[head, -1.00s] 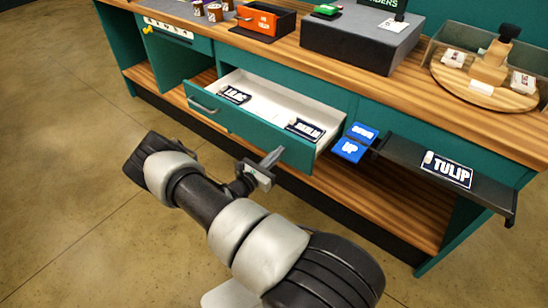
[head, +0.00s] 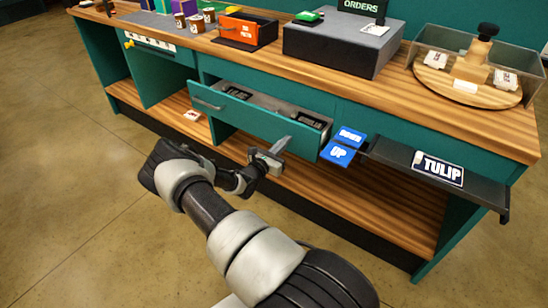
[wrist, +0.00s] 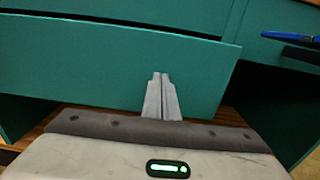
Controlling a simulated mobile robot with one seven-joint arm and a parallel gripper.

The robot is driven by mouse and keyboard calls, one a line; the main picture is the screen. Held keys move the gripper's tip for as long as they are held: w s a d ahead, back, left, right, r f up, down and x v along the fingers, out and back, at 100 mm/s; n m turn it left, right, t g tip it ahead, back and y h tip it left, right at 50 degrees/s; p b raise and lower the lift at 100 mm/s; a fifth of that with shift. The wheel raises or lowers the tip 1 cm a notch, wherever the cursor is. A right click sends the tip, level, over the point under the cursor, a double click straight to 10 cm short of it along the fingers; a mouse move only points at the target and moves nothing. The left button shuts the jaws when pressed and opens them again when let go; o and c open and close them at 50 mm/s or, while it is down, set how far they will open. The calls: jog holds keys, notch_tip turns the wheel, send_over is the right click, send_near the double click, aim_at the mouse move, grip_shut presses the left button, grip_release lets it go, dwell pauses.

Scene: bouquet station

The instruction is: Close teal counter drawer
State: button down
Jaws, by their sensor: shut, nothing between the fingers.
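The teal counter drawer (head: 235,117) is partly open, its front standing out from the counter. A narrow strip of its inside shows behind the front, with dark labelled cards (head: 261,106) in shadow. A metal handle (head: 207,103) is at the left part of the front. My gripper (head: 284,142) is shut and empty, with its fingertips at the right half of the drawer front. In the wrist view the shut fingers (wrist: 161,76) point at the plain teal front (wrist: 100,65) and overlap it. They look to be against it or very close.
An open wooden lower shelf (head: 340,211) lies below. A small card (head: 192,115) lies on the lower shelf at left.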

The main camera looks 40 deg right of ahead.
jog(key=b+x, duration=0.2)
jog(key=x, duration=0.6)
jog(key=shift+f+b, duration=0.2)
jog(key=shift+b, duration=0.2)
jog(key=shift+w+d+r, duration=0.1)
jog(key=shift+w+d, duration=0.1)
jog(key=shift+d, duration=0.4)
jog(key=shift+w+d+r, duration=0.1)
jog(key=shift+r, duration=0.15)
jog(key=shift+r, duration=0.15)
